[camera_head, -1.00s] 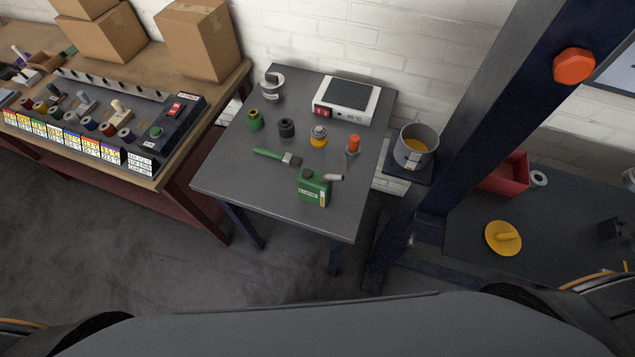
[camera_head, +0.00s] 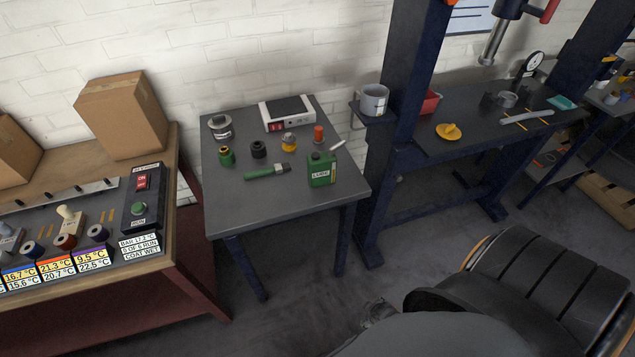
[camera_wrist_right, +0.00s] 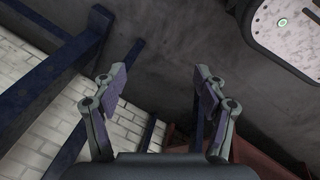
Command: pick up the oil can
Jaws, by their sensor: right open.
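The oil can is a green can (camera_head: 322,169) with a white label and a pale spout pointing up to the right. It stands upright near the front right of the small grey table (camera_head: 235,202). My right gripper (camera_wrist_right: 160,88) shows in the right wrist view, open and empty, with its two fingers wide apart. My left gripper is not in view.
Beside the can lies a green-handled brush (camera_head: 266,172). Behind are an orange-topped item (camera_head: 318,133), a yellow-based jar (camera_head: 289,142), a dark ring stack (camera_head: 258,149) and a white hotplate (camera_head: 287,113). A blue post (camera_head: 404,110) with a pot (camera_head: 374,99) stands right of the table.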

